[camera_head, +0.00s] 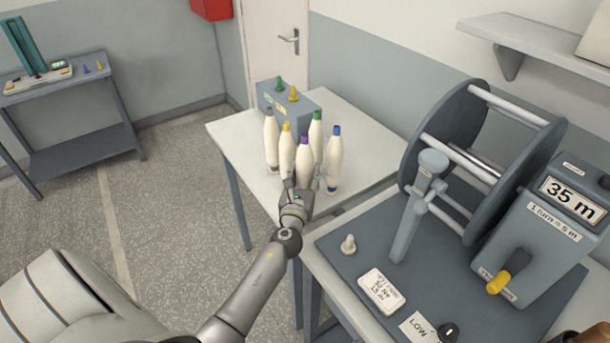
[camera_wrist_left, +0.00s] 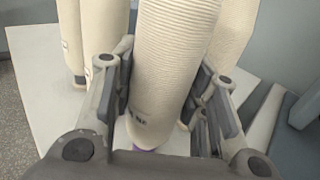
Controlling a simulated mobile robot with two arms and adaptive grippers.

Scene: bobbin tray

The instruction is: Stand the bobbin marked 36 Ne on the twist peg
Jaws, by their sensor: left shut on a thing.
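Several cream bobbins stand close together on the white table in the head view, with grey (camera_head: 271,145), yellow (camera_head: 286,150), green (camera_head: 316,138), blue (camera_head: 334,160) and purple (camera_head: 304,160) tips. My left gripper (camera_head: 303,186) is shut on the purple-tipped bobbin, low on its body. In the left wrist view this bobbin (camera_wrist_left: 172,65) fills the middle between the fingers, with purple at its lower end. Its dark print ends in what looks like "Ne"; the number is unreadable. I cannot tell whether it touches the table. Which peg is the twist peg is not clear.
A grey box (camera_head: 310,103) with green and yellow pegs stands behind the bobbins. A far left table (camera_head: 90,82) carries a device and two small pegs.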

